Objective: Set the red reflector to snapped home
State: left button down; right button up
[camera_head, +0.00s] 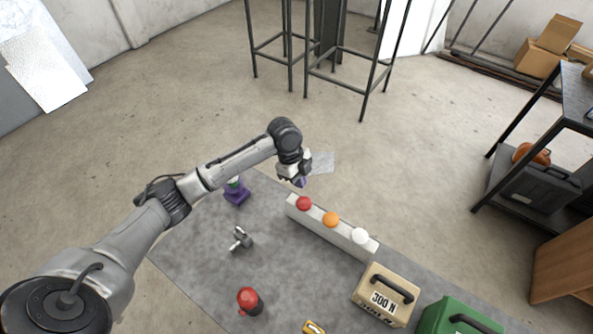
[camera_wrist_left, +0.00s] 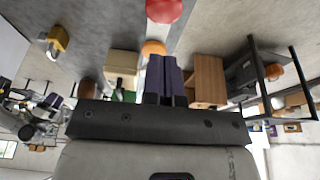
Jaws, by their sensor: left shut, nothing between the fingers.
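The red reflector (camera_head: 304,203) is a round red dome at the far left end of a pale bar (camera_head: 318,228). An orange reflector (camera_head: 330,219) and a white one (camera_head: 360,236) sit beside it on the same bar. My left gripper (camera_head: 301,181) is shut and empty, just behind the red reflector and apart from it in the picture. In the left wrist view, the red reflector (camera_wrist_left: 165,9) shows at the top edge, beyond the shut purple fingers (camera_wrist_left: 165,76). The orange reflector (camera_wrist_left: 153,47) shows partly behind them. The reflector's seating is too small to tell. My right gripper is out of view.
On the grey mat (camera_head: 195,255) are a purple stand (camera_head: 236,192), a small metal part (camera_head: 240,238), a red-topped cylinder (camera_head: 249,301), a yellow item (camera_head: 313,327), a tan 300 N case (camera_head: 386,295) and a green case (camera_head: 458,318). The floor behind the bar is clear.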

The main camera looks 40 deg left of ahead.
aim_at(304, 203)
pick_arm(q)
jog(key=x, duration=0.6)
jog(key=shift+s+a+f, duration=0.1)
jog(key=shift+a+f, duration=0.2)
jog(key=shift+f, duration=0.8)
jog(key=shift+f, duration=0.1)
